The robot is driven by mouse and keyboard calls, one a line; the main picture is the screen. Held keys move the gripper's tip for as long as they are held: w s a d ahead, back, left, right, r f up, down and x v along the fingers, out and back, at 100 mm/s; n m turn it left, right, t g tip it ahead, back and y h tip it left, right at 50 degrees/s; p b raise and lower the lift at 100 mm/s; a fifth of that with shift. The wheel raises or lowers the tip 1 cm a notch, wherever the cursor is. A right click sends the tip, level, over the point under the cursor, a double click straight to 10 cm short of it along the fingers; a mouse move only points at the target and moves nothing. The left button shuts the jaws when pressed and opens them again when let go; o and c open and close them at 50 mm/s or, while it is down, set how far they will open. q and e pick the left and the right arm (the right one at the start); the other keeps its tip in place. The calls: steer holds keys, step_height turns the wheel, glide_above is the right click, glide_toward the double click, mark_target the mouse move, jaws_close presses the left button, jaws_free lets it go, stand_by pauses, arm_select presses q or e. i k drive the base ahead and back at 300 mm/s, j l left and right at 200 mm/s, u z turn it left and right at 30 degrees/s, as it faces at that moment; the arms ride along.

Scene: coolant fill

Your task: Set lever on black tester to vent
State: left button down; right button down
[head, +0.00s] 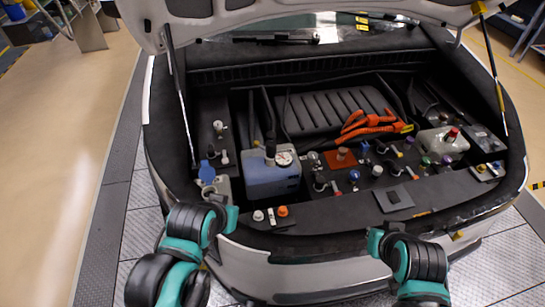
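A small black fitting with a round white dial gauge (284,158) stands on top of a blue-grey tank (270,178) in the left middle of the open car bay. It looks like the black tester, and its lever is too small to make out. My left gripper (230,219) is at the front left edge of the bay, below and left of the tank and apart from it. My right gripper (376,241) is at the front edge, right of centre, well away from the gauge. Neither gripper visibly holds anything, and their finger openings cannot be made out.
Several small levers and coloured caps fill the bay right of the tank. An orange cable (372,125) lies behind them. A pale tank with a red cap (451,135) stands at the right. A blue-capped reservoir (206,172) is at the left. The raised lid hangs above.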

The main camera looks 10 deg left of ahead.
mark_target(257, 142)
steer(key=j+z, duration=0.1)
steer(key=j, duration=0.3)
steer(key=k+j+z, duration=0.15)
steer(key=j, duration=0.3)
steer(key=j+z, duration=0.1)
steer(key=j, duration=0.3)
steer(key=k+j+z, duration=0.15)
steer(key=j, duration=0.25)
steer(key=k+j+z, duration=0.1)
steer(key=j, duration=0.3)
steer(key=k+j+z, duration=0.15)
steer(key=j, duration=0.25)
steer(key=i+j+z, duration=0.25)
steer(key=j, duration=0.3)
steer(key=i+j+z, duration=0.1)
steer(key=i+j, duration=0.1)
steer(key=j, duration=0.05)
